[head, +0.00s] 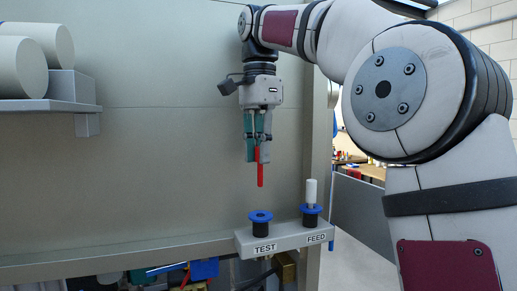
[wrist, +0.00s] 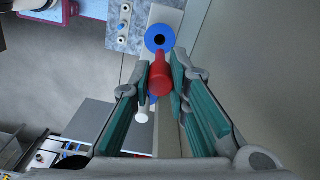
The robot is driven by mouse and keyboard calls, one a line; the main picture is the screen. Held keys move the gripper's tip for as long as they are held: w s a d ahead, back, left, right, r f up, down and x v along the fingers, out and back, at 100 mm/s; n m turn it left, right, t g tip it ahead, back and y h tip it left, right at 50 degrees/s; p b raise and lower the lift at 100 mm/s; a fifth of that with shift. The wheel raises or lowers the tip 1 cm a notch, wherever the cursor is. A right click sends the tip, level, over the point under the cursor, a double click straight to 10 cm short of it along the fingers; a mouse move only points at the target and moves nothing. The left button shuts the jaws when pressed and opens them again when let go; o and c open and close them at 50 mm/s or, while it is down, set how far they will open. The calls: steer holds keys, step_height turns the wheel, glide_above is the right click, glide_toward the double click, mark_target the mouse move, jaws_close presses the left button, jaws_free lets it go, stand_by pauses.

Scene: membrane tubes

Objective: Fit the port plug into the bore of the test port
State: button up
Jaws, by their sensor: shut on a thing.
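My gripper (head: 258,148) points down and is shut on the red port plug (head: 260,173), which hangs roughly upright below the fingers. In the head view the test port (head: 260,216), a blue ring on a black body labelled TEST, stands below the plug with a clear gap. In the wrist view the plug (wrist: 160,77) sits between my fingertips (wrist: 160,80). The blue ring of the test port (wrist: 159,38) and its dark open bore show just beyond the plug's far end. How well plug and bore line up in depth I cannot tell.
The feed port (head: 311,211), to the right on the same grey bracket (head: 285,238), holds a white plug (head: 311,190). A shelf with white cylinders (head: 20,68) is at the left. A panel wall (head: 150,130) stands behind. Air around the plug is clear.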

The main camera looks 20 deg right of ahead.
mark_target(260, 177)
steer(key=shift+m, duration=0.3)
steer(key=shift+s+f+p, duration=0.1)
steer(key=shift+f+p, duration=0.2)
steer(key=shift+f, duration=2.6)
steer(key=shift+f+p, duration=0.45)
steer(key=shift+f, duration=1.4)
steer(key=o, duration=0.8)
steer(key=shift+o, duration=0.2)
steer(key=shift+r, duration=0.1)
step_height(260, 177, up, 10)
steer(key=shift+r, duration=0.85)
